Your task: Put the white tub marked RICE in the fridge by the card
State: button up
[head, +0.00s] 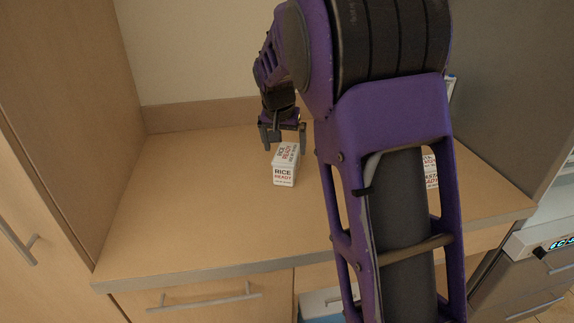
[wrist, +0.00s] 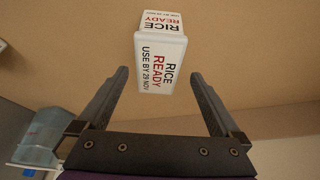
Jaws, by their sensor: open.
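The white tub marked RICE (head: 284,176) stands upright on the wooden counter. Its lid and front read RICE READY. My gripper (head: 284,134) is open just behind and above the tub, with fingers pointing down. In the wrist view the tub (wrist: 161,62) shows USE BY 29 NOV on its lid and lies ahead between the two open fingers (wrist: 160,76), with nothing held. A second white tub with red print (head: 431,172) is mostly hidden behind my arm; its label is not fully readable. No card is clearly visible, and I cannot tell which unit is the fridge.
The counter (head: 185,210) is clear left of the tub. A tall wooden panel (head: 60,110) bounds it at left, a grey panel (head: 520,90) at right. A unit with a lit display (head: 560,243) stands at lower right. A pale translucent object (wrist: 42,135) shows in the wrist view.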

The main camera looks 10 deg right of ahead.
aim_at(287, 152)
jog(key=x, duration=0.4)
jog(key=shift+w+d+f, duration=0.1)
jog(key=shift+d, duration=0.05)
jog(key=shift+f+b, duration=0.25)
jog(key=shift+b, duration=0.1)
dwell(0.3)
grip_shut()
